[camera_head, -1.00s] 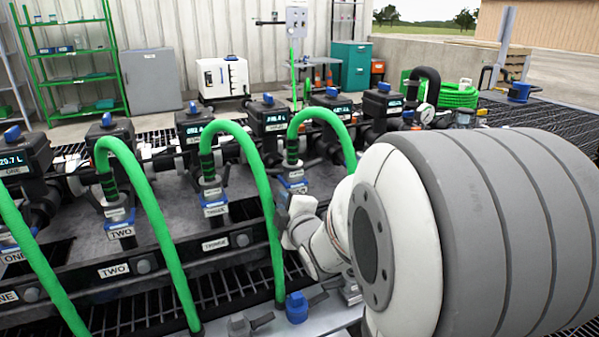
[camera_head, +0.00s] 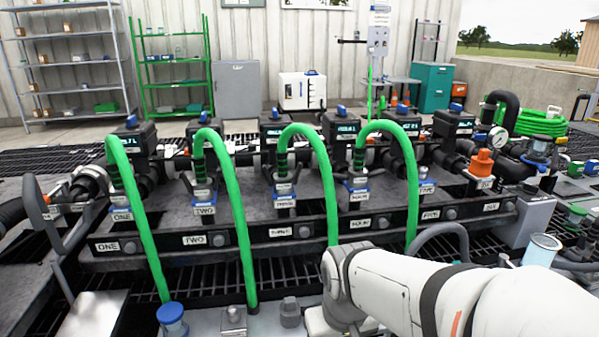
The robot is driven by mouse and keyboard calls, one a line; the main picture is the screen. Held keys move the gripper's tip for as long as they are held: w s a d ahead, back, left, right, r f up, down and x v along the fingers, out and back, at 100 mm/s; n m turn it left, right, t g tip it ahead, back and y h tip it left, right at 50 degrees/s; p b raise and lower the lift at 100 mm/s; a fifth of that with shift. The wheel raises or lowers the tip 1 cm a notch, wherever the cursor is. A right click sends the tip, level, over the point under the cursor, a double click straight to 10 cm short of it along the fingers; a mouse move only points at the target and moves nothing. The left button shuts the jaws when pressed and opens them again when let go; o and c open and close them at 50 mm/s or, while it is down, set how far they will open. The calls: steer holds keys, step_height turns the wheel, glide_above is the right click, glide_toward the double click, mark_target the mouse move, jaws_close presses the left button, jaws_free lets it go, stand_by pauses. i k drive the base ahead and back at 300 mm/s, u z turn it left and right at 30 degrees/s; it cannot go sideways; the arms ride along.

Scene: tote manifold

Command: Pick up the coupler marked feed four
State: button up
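The station that seems to read FOUR (camera_head: 358,196) is in the middle right of the manifold; its plate is small and blurred. A green hose (camera_head: 411,190) loops up from the coupler (camera_head: 357,182) there and hangs down in front. I cannot read a "feed four" mark on any coupler. Loose grey fittings (camera_head: 290,312) stand on the light tray at the bottom, with no readable marks. My white arm reaches in from the lower right and bends down at the bottom edge. My gripper is not in view.
Similar green hoses hang at ONE (camera_head: 120,215), TWO (camera_head: 204,210) and THREE (camera_head: 284,203). An orange fitting (camera_head: 482,162) stands at the right end. A blue-capped fitting (camera_head: 172,318) and a clear cylinder (camera_head: 541,250) stand in front. Black grating (camera_head: 205,275) lies between manifold and tray.

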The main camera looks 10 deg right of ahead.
mark_target(357, 174)
steer(key=u, duration=1.65)
steer(key=k, duration=1.15)
steer(key=z, duration=1.1)
steer(key=i, duration=1)
steer(key=z, duration=0.05)
